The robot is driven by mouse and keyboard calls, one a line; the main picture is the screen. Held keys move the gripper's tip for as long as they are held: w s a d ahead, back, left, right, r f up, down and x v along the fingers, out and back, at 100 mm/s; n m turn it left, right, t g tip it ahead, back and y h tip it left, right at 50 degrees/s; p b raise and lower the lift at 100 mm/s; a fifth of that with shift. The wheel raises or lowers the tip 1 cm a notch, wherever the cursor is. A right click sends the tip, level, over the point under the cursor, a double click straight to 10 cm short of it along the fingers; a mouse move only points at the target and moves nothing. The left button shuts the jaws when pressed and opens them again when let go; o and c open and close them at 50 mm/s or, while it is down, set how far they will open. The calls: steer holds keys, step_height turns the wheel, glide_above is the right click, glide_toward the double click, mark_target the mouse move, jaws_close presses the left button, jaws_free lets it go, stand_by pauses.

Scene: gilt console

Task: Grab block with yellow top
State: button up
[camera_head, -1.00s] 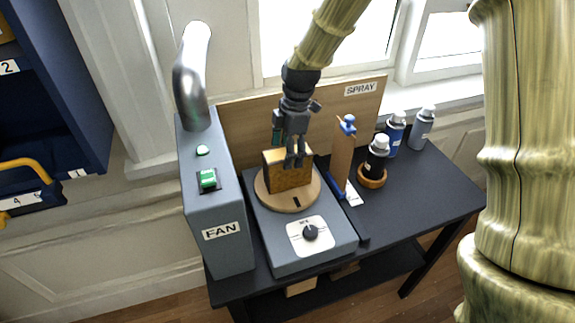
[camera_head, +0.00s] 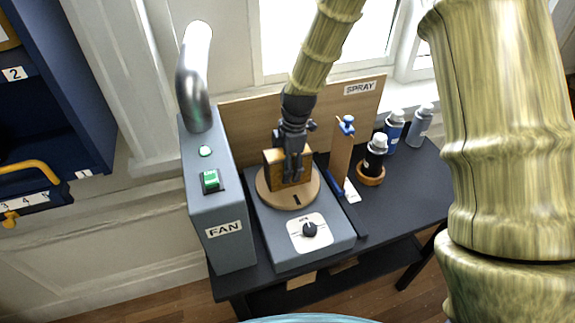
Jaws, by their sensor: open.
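A wooden block (camera_head: 271,168) with a golden-brown face stands on a round wooden turntable (camera_head: 275,197) on a grey machine with a dial.
A grey FAN box (camera_head: 219,220) with a silver duct stands close on the left. On the right are an upright wooden panel (camera_head: 340,155), a black spray can (camera_head: 374,158) in a wooden ring, and blue and grey cans (camera_head: 391,134). A board marked SPRAY (camera_head: 358,88) stands behind.

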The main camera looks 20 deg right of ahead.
steer(key=shift+c, duration=0.2)
steer(key=c, duration=1.3)
steer(key=shift+r, duration=0.1)
